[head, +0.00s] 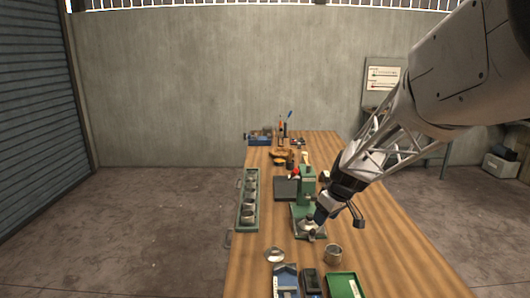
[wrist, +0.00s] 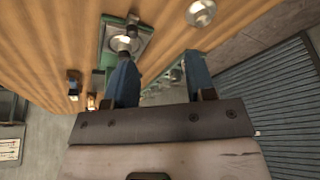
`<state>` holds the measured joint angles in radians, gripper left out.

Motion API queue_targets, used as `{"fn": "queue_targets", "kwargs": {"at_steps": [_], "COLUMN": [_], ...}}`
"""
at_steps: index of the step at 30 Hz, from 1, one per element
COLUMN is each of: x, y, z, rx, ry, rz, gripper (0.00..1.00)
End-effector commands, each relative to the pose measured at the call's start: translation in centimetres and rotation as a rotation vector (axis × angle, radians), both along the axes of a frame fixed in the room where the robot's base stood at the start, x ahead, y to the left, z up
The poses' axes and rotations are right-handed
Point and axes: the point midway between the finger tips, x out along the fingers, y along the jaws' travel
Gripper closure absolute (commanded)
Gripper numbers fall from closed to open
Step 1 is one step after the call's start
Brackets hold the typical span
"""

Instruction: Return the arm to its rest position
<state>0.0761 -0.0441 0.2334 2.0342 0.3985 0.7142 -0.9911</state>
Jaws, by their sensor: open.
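My arm reaches in from the right in the head view. My gripper (head: 330,212) is over the wooden table (head: 375,240), just right of and in front of a green bench machine (head: 307,190). In the wrist view my gripper (wrist: 159,58) shows two blue fingers spread apart with nothing held between them. The machine's green base (wrist: 107,50) with a round metal piece on it is beyond the left finger. Whether a finger touches the machine cannot be told.
A green tray (head: 240,222) with several metal bowls lies along the left table edge. A shiny round metal piece (head: 274,255), a metal cup (head: 333,255) and a green bin (head: 345,286) are in front. The right side of the table is clear.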

Motion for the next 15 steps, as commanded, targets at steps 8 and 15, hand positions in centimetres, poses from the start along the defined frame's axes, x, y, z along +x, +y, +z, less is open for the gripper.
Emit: {"fn": "queue_targets", "kwargs": {"at_steps": [8,15], "x": [-7.2,-13.3], "y": [0.7,1.0], "z": [3.4,5.4], "rx": [-0.007,-0.018], "ry": [0.034,0.062], "rz": [-0.107,-0.207], "gripper": [0.5,0.5]}}
